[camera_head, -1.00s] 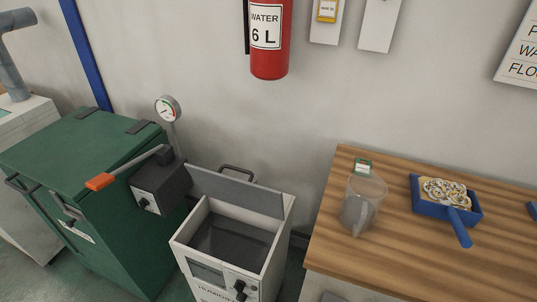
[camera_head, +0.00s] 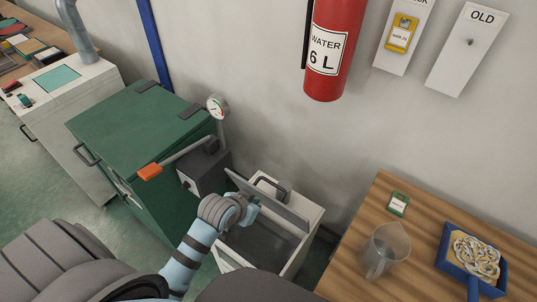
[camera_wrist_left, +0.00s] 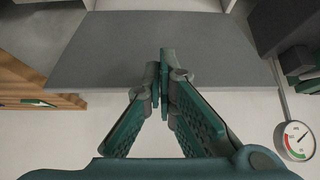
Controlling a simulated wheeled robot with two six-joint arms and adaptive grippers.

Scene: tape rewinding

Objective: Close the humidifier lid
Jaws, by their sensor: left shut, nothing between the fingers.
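The humidifier (camera_head: 232,254) is a white box with an open top and a dark inside. Its grey lid (camera_head: 288,216) is raised and tilted at the back edge, with a dark handle (camera_head: 268,184) on its far side. My left gripper (camera_head: 251,209) is in front of the left half of the lid, over the box opening. In the left wrist view, the gripper's fingertips (camera_wrist_left: 163,58) are shut together and empty, overlapping the lid panel (camera_wrist_left: 105,50). I cannot tell whether they touch it. My right gripper is not in view.
A green cabinet (camera_head: 130,135) with an orange-ended lever (camera_head: 150,172) and a gauge (camera_head: 217,106) stands left of the humidifier. A wooden table (camera_head: 360,235) with a clear jug (camera_head: 385,250) and a blue pan (camera_head: 449,255) is on the right. A fire extinguisher (camera_head: 330,50) hangs behind.

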